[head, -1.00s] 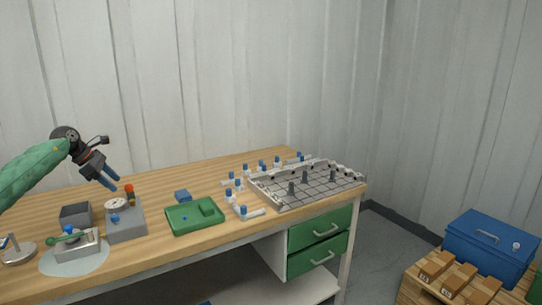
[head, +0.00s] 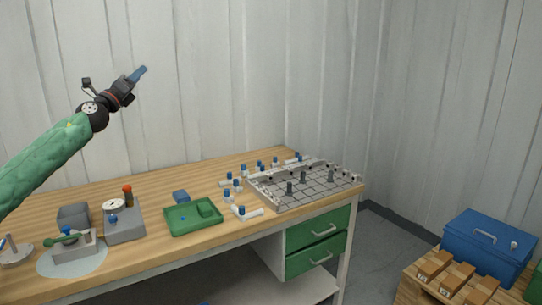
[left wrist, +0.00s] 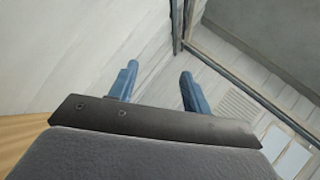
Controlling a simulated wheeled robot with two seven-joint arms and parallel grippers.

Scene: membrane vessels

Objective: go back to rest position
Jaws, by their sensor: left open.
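My left gripper (head: 139,75) is raised high above the left part of the workbench, in front of the pale panelled wall. Its blue fingers point up and to the right. In the left wrist view the two fingers (left wrist: 158,82) stand apart with nothing between them, so it is open and empty. My left arm comes in from the left in a green sleeve. My right gripper is in neither view.
The wooden workbench (head: 150,185) carries a grey gauge device (head: 123,222), a green tray (head: 193,217), several blue-capped white vessels and a grey gridded rack (head: 305,185). A blue box (head: 490,245) sits on a pallet at right. The air around the gripper is clear.

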